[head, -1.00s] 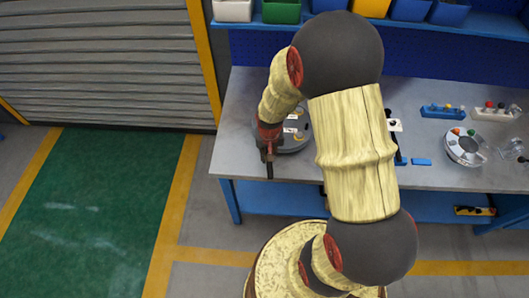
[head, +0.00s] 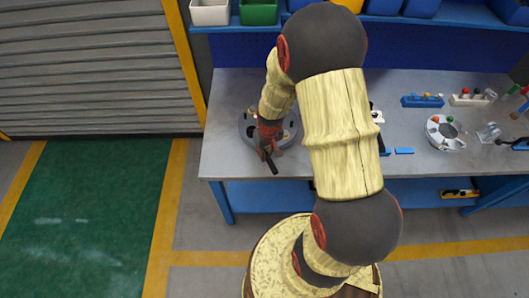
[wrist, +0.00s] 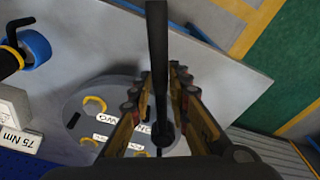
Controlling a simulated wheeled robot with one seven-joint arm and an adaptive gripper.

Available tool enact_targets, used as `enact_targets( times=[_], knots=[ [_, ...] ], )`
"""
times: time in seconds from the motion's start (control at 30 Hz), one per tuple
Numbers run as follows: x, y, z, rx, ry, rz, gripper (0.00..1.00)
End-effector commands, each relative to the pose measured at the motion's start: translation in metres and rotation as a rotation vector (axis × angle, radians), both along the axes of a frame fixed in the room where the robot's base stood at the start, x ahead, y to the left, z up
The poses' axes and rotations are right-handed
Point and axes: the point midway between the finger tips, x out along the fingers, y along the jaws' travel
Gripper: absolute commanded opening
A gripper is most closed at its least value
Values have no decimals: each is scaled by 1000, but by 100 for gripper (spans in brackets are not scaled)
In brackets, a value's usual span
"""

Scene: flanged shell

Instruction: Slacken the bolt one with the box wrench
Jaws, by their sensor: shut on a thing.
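The box wrench (wrist: 157,60) is a long black bar in the wrist view. My gripper (wrist: 160,108) is shut on it, with a finger on each side. Its ring end (wrist: 163,134) is low in the picture, over the grey flanged shell (wrist: 72,103). The shell is a round disc with yellow-ringed spots and white labels. My fingers and the wrench hide part of it, and I cannot tell which bolt is bolt one or whether the ring is around a bolt. In the head view my gripper (head: 268,140) is above the shell (head: 246,125), with the wrench handle (head: 272,164) pointing towards the table's front.
A block labelled 75 Nm (wrist: 15,115) and a blue-and-black object (wrist: 35,46) lie beside the shell. Further right on the table (head: 225,95) are a blue rack (head: 422,101) and a round white tray (head: 445,133). The table's front-left corner is clear.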

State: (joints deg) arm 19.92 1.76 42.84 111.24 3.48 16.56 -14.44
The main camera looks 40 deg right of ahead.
Motion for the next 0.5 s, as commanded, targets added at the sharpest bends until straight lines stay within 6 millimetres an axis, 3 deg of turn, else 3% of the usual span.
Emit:
enact_targets(
  times=[0.27, 0.5],
  knots=[
    [-4, 1, -2, 3, 9, -1, 0],
    [-2, 1, 7, 2, 6, -1, 0]
  ],
)
